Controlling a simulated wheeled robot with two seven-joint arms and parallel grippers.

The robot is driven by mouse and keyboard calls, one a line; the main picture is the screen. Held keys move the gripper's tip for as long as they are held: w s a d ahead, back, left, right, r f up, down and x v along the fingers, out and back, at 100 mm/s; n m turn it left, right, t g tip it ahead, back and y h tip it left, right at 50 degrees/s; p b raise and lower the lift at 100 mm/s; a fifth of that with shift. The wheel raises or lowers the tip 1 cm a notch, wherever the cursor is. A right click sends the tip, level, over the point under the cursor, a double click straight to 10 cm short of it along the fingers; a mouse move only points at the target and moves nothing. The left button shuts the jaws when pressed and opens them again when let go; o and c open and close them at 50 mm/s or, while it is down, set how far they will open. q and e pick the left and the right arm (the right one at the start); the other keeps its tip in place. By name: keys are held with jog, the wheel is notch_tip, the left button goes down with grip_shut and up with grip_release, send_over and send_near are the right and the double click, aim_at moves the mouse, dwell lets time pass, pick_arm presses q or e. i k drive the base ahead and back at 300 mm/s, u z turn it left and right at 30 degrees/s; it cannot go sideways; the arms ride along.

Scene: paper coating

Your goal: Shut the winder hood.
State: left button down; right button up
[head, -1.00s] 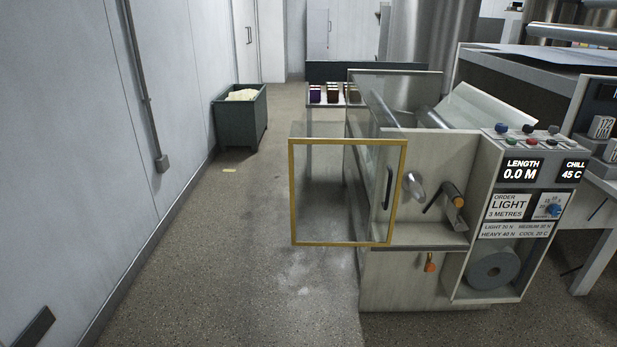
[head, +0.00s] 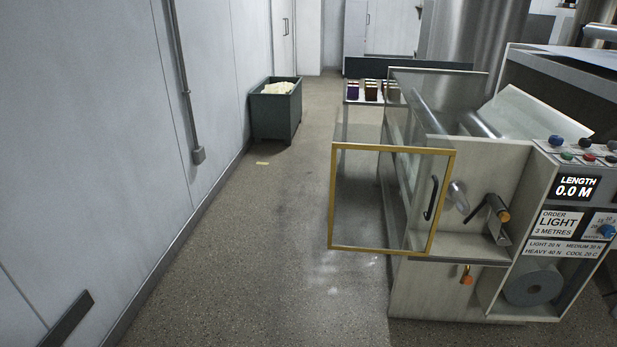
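The winder hood (head: 334,200) is a clear panel in a yellow frame with a black handle (head: 431,198) near its right edge. It stands open, its framed panel jutting out to the left of the winder machine (head: 440,285). Neither of my grippers is in view.
A green bin (head: 275,112) with pale material stands by the left wall. A small table with coloured blocks (head: 371,90) is behind the hood. A control panel (head: 575,190) reads "LENGTH 0.0 M". The floor (head: 240,270) left of the hood is clear.

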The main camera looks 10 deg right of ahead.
aim_at(452, 153)
jog(key=i, duration=1.35)
jog(key=z, duration=1.55)
